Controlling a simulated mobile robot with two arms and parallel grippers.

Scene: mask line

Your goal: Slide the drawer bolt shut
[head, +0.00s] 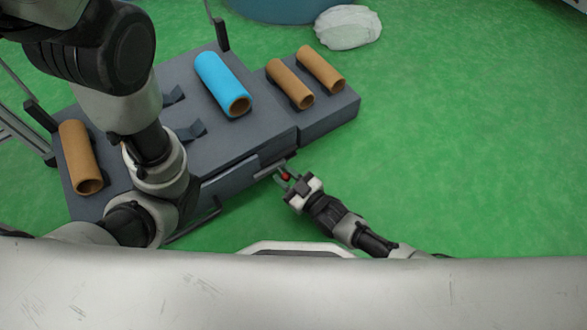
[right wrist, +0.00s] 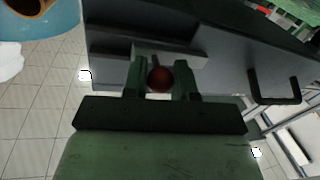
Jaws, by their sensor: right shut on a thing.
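The bolt's red knob (head: 286,177) is at the front face of the grey workbench, near its right corner. My right gripper (head: 288,180) is shut on this knob. In the right wrist view the round red knob (right wrist: 159,79) sits between the two fingers of the gripper (right wrist: 161,82). A pale strip (right wrist: 180,57), apparently part of the bolt, shows behind the fingers. The drawer front has a dark bar handle (right wrist: 275,92). How far the bolt has slid cannot be told. My left arm crosses the bench at left; its gripper is not seen.
The grey bench (head: 245,140) carries a blue roll (head: 220,82) and brown rolls (head: 78,155) (head: 288,82) (head: 320,68). A white bag (head: 348,27) lies behind, beside a blue round container (head: 280,8). The green floor at right is clear.

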